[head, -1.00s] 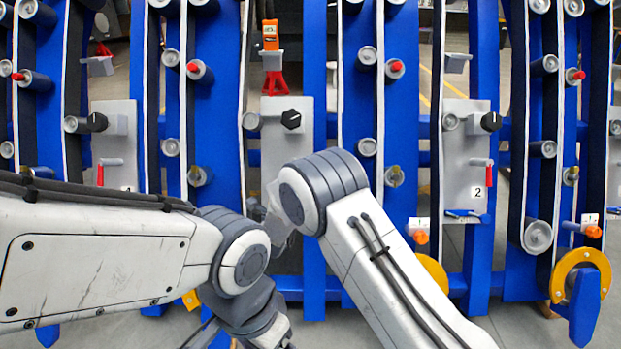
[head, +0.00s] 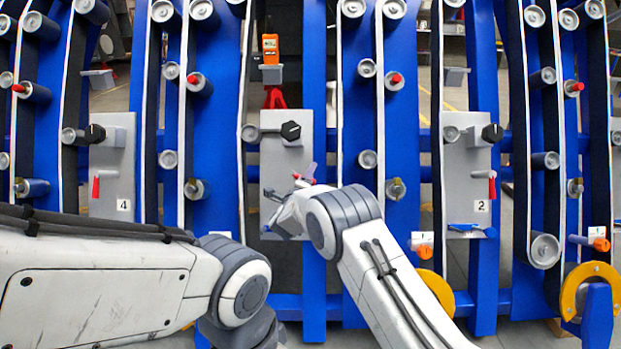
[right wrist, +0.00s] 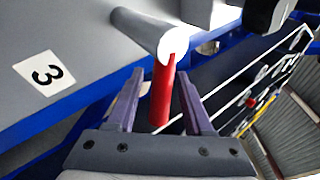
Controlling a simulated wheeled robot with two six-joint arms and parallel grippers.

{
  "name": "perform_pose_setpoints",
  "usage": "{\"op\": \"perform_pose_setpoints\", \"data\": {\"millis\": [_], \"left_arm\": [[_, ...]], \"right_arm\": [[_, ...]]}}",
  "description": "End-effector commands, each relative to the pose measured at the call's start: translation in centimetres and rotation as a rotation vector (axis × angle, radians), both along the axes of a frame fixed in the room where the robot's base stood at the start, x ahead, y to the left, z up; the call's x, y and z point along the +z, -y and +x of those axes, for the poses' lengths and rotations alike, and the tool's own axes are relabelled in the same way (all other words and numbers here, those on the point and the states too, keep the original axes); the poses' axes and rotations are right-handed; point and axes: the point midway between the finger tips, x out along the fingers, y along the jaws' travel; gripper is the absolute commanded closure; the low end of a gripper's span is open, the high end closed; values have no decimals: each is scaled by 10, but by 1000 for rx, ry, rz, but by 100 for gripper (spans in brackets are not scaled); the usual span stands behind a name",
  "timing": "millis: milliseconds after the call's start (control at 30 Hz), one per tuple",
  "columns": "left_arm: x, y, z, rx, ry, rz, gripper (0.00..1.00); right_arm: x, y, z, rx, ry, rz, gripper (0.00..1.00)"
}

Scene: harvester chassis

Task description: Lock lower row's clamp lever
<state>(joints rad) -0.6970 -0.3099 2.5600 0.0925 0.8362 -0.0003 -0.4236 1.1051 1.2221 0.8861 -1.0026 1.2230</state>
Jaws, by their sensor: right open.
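A red-handled lever (head: 303,181) is on the grey middle panel (head: 285,152), partly hidden by my right gripper. In the right wrist view, its red handle (right wrist: 162,92) hangs from a white-ended grey stub beside a label "3". My right gripper (head: 297,186) is at this lever in the head view. In the right wrist view, the right gripper (right wrist: 160,80) is open, with one purple finger on each side of the red handle and visible gaps. My left arm comes in from the left; its gripper is out of view.
Similar panels stand left, marked "4" (head: 112,150), and right, marked "2" (head: 466,165), each with a red lever hanging down. Blue uprights, belts and rollers surround them. An orange device (head: 270,47) is above the middle panel.

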Motion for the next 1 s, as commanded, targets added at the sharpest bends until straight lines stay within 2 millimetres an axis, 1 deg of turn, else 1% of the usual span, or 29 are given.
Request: {"op": "perform_pose_setpoints", "data": {"millis": [133, 167, 200, 267, 300, 1000], "left_arm": [[0, 0, 0, 0, 0, 0, 8], [0, 0, 0, 0, 0, 0, 8], [0, 0, 0, 0, 0, 0, 8], [0, 0, 0, 0, 0, 0, 8], [0, 0, 0, 0, 0, 0, 8], [0, 0, 0, 0, 0, 0, 8]], "right_arm": [[0, 0, 0, 0, 0, 0, 48], [0, 0, 0, 0, 0, 0, 52], [0, 0, 0, 0, 0, 0, 68], [0, 0, 0, 0, 0, 0, 91], [0, 0, 0, 0, 0, 0, 100], [0, 0, 0, 0, -1, -1, 100]]}}
